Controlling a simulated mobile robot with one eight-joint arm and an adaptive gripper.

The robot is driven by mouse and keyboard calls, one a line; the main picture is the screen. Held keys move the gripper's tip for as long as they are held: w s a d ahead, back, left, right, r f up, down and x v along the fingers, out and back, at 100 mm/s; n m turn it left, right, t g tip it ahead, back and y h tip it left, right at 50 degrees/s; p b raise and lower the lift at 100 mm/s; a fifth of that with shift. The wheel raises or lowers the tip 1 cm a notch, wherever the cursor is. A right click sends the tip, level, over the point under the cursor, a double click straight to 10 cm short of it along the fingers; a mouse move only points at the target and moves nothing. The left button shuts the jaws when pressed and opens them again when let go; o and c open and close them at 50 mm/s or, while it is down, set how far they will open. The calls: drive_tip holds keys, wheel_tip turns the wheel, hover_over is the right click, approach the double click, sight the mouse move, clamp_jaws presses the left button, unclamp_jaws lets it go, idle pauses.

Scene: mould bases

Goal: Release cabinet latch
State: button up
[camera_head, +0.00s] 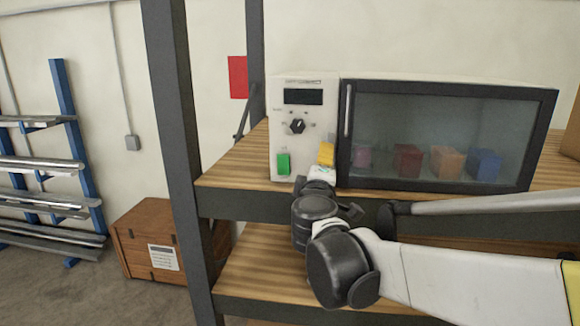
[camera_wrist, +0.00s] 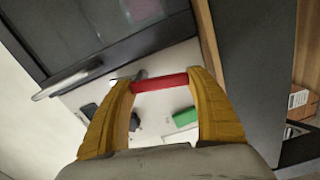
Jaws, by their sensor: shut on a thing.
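The cabinet is a white unit with a control panel (camera_head: 303,112) on the left and a dark-framed glass door (camera_head: 440,130) on the right. The door appears closed, with a metal handle (camera_head: 347,110) that also shows in the wrist view (camera_wrist: 74,81). A red bar (camera_wrist: 160,83), apparently the latch, lies between my fingertips in the wrist view. My gripper (camera_head: 326,160) is at the panel's lower right, next to the door. Its yellow fingers (camera_wrist: 163,82) are shut on the red bar. In the head view the gripper hides the latch.
The panel has a dark display, a black knob (camera_head: 297,126) and a green button (camera_head: 284,164). Several coloured blocks (camera_head: 447,163) sit behind the glass. The cabinet stands on a wooden shelf (camera_head: 232,172) with a dark post (camera_head: 172,130) left of it. A wooden crate (camera_head: 140,225) stands on the floor.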

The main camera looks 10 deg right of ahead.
drive_tip(key=n, duration=0.1)
drive_tip(key=n+b, duration=0.1)
drive_tip(key=shift+s+d+f+n, duration=0.1)
drive_tip(key=shift+d+n, duration=0.15)
drive_tip(key=shift+n, duration=0.05)
drive_tip(key=o, duration=1.2)
drive_tip(key=v, duration=1.2)
